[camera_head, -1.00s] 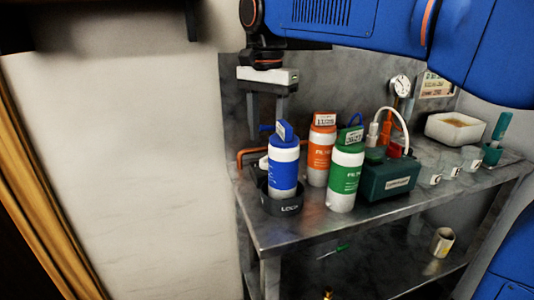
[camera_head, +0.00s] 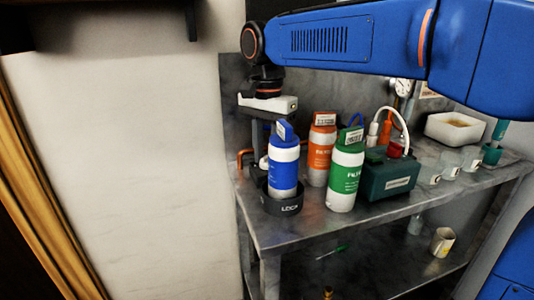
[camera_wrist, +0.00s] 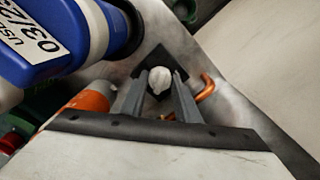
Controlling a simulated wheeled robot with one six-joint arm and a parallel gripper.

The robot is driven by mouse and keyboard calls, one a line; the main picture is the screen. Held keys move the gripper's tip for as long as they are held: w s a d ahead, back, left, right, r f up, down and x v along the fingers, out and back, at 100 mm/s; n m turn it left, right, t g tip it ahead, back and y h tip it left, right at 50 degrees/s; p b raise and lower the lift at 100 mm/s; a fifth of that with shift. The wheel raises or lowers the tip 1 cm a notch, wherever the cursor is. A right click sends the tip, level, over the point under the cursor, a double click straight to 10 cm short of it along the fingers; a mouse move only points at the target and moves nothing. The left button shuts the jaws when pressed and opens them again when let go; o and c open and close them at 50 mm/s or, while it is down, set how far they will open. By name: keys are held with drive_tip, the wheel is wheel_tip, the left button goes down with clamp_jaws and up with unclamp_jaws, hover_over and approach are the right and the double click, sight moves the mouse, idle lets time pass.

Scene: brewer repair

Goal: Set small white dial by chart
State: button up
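The small white dial (camera_wrist: 160,80) sits on a dark square plate (camera_wrist: 152,62) in the wrist view. In the head view a white knob (camera_head: 264,162) shows in part behind the blue bottle; I take it to be the dial. My gripper (camera_wrist: 162,82) points down at it, fingers apart, one to each side of the dial in the wrist view. I cannot tell whether they touch it. In the head view my gripper (camera_head: 267,130) is above and behind the blue bottle, its fingertips hidden. Only a sliver of the wall chart (camera_head: 428,91) shows beside my arm; its text is hidden.
A blue bottle (camera_head: 284,178) in a black ring holder (camera_head: 282,204) stands close in front of my gripper. Orange (camera_head: 320,158) and green (camera_head: 345,180) bottles are right of it. A copper pipe (camera_wrist: 206,88) runs beside the dial. A green box (camera_head: 390,184) stands further right.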

drive_tip(key=shift+n, duration=0.4)
drive_tip(key=n, duration=0.5)
drive_tip(key=shift+n, duration=0.4)
drive_tip(key=n, duration=1.2)
drive_tip(key=shift+n, duration=2.6)
drive_tip(key=o, duration=1)
drive_tip(key=shift+o, duration=0.2)
drive_tip(key=shift+r, duration=0.15)
